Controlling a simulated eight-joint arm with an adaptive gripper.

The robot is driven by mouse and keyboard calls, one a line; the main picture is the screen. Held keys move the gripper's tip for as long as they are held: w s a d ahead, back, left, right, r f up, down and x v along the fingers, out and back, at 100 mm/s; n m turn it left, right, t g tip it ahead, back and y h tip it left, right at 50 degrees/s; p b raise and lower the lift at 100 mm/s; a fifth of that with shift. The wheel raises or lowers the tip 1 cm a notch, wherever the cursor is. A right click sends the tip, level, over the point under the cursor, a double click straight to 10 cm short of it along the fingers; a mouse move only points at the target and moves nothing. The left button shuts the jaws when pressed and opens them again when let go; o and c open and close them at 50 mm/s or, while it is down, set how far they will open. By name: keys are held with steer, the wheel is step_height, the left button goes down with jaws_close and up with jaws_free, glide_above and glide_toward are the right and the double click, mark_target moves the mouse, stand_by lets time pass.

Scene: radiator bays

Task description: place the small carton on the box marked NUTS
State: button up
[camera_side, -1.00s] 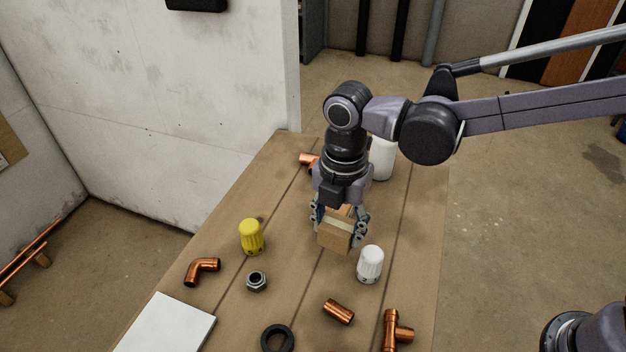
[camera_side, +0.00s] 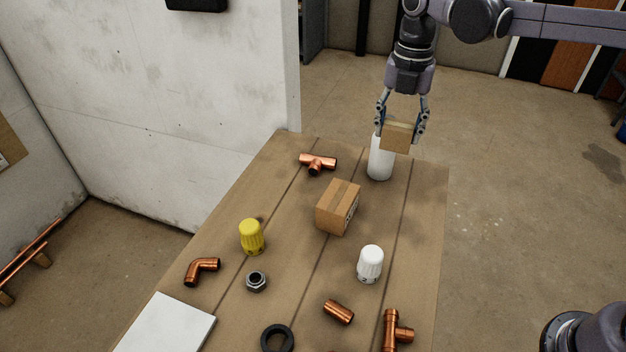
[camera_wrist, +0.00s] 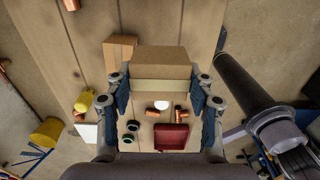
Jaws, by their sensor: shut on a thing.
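My gripper (camera_side: 402,112) is shut on the small carton (camera_side: 397,139), a tan box with a paler band, and holds it above the far right of the bench. The carton hides part of a white cylinder there. In the wrist view my gripper (camera_wrist: 160,95) has the carton (camera_wrist: 160,63) between its fingers. A larger brown cardboard box (camera_side: 336,209) stands on the bench, left of and nearer than the carton. It has dark marking on its right side, too small to read.
A white cylinder (camera_side: 380,163) stands near the carton. A copper tee (camera_side: 318,163) lies behind the box. A yellow cap (camera_side: 252,238), a white valve head (camera_side: 370,264) and copper fittings (camera_side: 339,311) lie nearer. A white wall (camera_side: 150,100) borders the left.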

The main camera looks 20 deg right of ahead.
steer(key=a+f, duration=0.2)
steer(key=a, duration=0.1)
steer(key=w+a+f, duration=0.1)
steer(key=a+f, duration=0.1)
steer(key=a, duration=0.2)
steer(key=a+f, duration=0.3)
steer(key=a, duration=0.1)
steer(key=shift+w, duration=0.35)
steer(key=shift+f, duration=1.85)
steer(key=shift+f, duration=0.15)
steer(key=o, duration=1.2)
